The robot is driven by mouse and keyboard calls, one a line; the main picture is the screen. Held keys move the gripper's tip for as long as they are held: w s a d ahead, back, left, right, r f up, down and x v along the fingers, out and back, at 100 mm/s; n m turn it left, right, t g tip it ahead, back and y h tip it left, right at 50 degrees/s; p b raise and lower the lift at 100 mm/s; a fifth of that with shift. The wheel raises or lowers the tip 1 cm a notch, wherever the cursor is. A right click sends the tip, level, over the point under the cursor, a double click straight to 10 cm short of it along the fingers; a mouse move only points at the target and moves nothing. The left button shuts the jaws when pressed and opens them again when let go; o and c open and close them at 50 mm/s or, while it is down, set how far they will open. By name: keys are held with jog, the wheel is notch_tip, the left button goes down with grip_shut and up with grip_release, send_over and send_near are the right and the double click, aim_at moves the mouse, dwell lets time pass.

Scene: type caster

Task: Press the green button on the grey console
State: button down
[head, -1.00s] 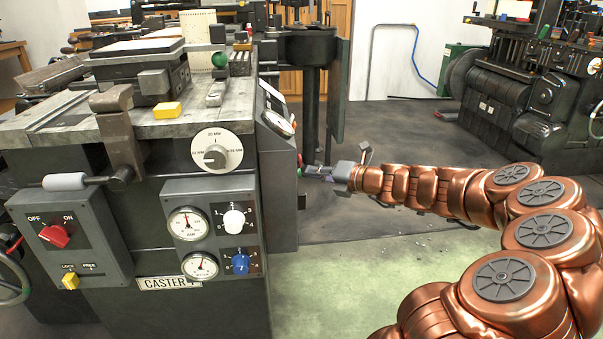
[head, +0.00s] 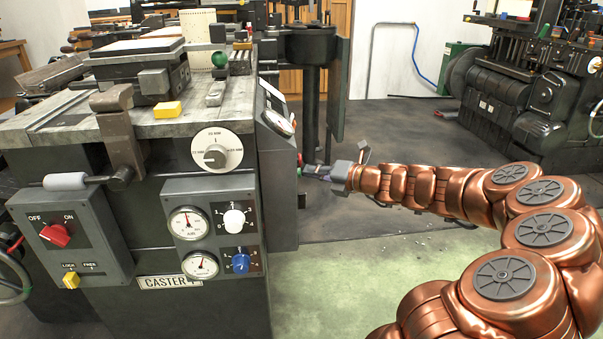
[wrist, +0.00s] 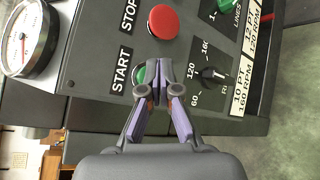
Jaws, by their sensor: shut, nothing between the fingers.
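The grey console (wrist: 95,70) fills much of the wrist view. The green button (wrist: 139,75) sits beside the START label and is partly hidden behind my fingertips. My gripper (wrist: 158,72) is shut and empty, its tips over or right by the green button. I cannot tell whether they touch it. In the head view, my gripper (head: 312,171) reaches leftward to the console's side face (head: 279,135). The button's contact area is hidden there.
A red STOP button (wrist: 163,21) is close to the green one. A black speed knob (wrist: 215,76) and a white gauge (wrist: 30,38) are on the same panel. The floor (head: 370,270) right of the machine is clear.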

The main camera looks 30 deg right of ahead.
jog(key=shift+w+a+r+p, duration=0.1)
jog(key=shift+a+p, duration=0.15)
jog(key=shift+p, duration=0.35)
jog(key=shift+w+a, duration=0.1)
jog(key=shift+a, duration=0.05)
dwell(0.6)
jog(key=shift+d+p, duration=0.25)
jog(key=shift+p, duration=0.75)
jog(key=shift+s+d, duration=0.1)
jog(key=shift+s, duration=0.1)
jog(key=s+d+p, duration=0.2)
jog(key=d+p, duration=0.3)
jog(key=p, duration=0.2)
jog(key=shift+s+d, duration=0.15)
jog(key=shift+d, duration=0.2)
dwell(0.3)
